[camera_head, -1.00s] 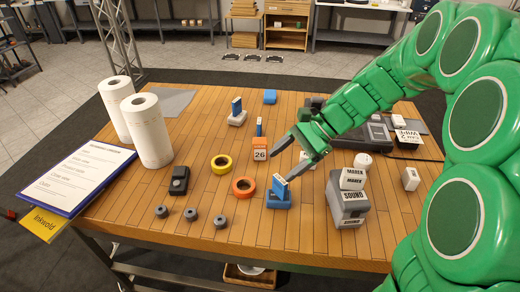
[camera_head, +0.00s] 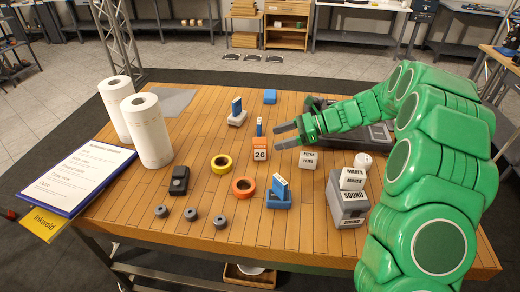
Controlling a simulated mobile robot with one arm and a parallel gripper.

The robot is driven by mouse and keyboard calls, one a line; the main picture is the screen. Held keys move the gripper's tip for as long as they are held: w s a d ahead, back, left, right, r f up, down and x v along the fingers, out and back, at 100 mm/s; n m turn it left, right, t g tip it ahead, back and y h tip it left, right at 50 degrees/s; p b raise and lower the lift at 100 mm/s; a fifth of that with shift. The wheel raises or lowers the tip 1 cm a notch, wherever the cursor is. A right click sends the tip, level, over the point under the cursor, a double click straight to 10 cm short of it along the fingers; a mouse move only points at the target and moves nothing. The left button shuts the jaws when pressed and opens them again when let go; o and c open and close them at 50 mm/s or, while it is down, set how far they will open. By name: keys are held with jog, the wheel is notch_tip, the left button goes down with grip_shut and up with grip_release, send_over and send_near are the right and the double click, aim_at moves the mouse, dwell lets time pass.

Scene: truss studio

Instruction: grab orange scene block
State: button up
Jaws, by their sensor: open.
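The orange scene block (camera_head: 260,149) stands upright near the middle of the wooden table (camera_head: 213,189). It has an orange top, a white front with "26" on it, and a blue piece showing just behind its top. My gripper (camera_head: 278,137) is open, reaching in from the right at about the height of the block's top. Its fingers point left and lie just right of the block in the picture. I cannot tell whether they touch it. Nothing shows between the fingers.
A yellow tape roll (camera_head: 221,164) and an orange tape roll (camera_head: 244,187) lie in front of the block. A white block (camera_head: 308,159) stands right of it. A blue block holder (camera_head: 279,193) and a stacked grey SOUND block (camera_head: 347,205) stand nearer. Paper rolls (camera_head: 148,130) stand left.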

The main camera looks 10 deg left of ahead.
aim_at(260, 140)
jog(key=shift+w+x, duration=0.2)
jog(key=shift+x, duration=1.1)
jog(key=shift+w+x, duration=0.15)
jog(key=shift+x, duration=1.15)
jog(key=shift+w+x, duration=0.2)
jog(key=shift+x, duration=1.1)
jog(key=c, duration=1.1)
